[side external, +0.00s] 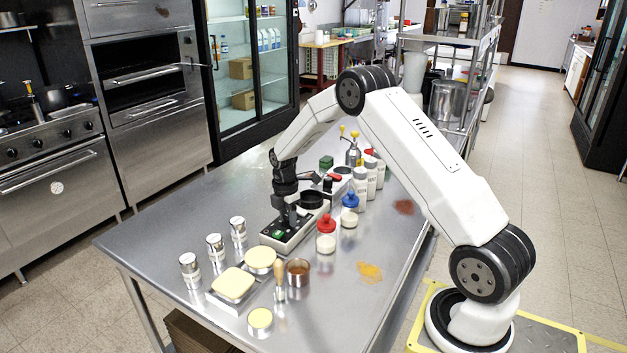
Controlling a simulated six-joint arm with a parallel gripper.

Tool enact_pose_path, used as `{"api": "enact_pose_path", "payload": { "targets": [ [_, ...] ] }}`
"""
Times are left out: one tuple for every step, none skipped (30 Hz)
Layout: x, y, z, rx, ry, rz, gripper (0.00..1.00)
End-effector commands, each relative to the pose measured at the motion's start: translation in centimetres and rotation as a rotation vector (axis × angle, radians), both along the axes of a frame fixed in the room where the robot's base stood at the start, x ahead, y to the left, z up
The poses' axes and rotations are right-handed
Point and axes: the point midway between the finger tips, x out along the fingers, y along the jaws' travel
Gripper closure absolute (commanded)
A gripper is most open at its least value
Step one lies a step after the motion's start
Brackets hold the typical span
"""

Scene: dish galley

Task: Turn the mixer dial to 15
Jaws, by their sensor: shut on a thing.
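The mixer (301,237) is a low pale box with a dark top, standing near the middle of the steel table. A green patch (279,233), perhaps a display, shows at its front left; its reading is too small to make out. A dark round part sits on its right half. My gripper (290,218) points down over the left part of the mixer and is shut on the dial. The dial is mostly hidden by the fingers, so its pointer and scale cannot be read.
Red-lidded (326,237) and blue-lidded (350,212) jars stand close right of the mixer, with several white bottles behind. Metal cans (215,247), a copper-coloured cup (298,271) and yellow-topped items stand in front. The table's left corner (135,240) is clear.

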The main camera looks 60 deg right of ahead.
Motion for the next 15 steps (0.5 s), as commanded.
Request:
{"api": "enact_pose_path", "payload": {
  "targets": [
    [0.02,-0.02,0.03,0.0,0.0,-0.022,1.0],
    [0.02,-0.02,0.03,-0.001,0.0,-0.039,1.0],
    [0.02,-0.03,0.03,-0.001,0.0,-0.063,1.0],
    [0.02,-0.03,0.03,-0.001,0.0,-0.082,1.0],
    [0.02,-0.03,0.03,-0.001,0.0,-0.103,1.0],
    [0.02,-0.04,0.03,0.0,0.0,-0.133,1.0],
    [0.02,-0.04,0.03,0.0,0.0,-0.155,1.0],
    [0.02,-0.04,0.03,0.0,0.0,-0.18,1.0],
    [0.02,-0.04,0.03,-0.001,0.0,-0.214,1.0],
    [0.02,-0.05,0.03,0.0,0.0,-0.241,1.0],
    [0.02,-0.04,0.03,0.0,0.001,-0.268,1.0],
    [0.02,-0.05,0.03,0.0,0.0,-0.305,1.0],
    [0.03,-0.05,0.03,0.0,0.0,-0.333,1.0],
    [0.03,-0.05,0.03,0.001,0.001,-0.362,1.0],
    [0.03,-0.06,0.03,0.001,0.001,-0.4,1.0]
  ]
}}
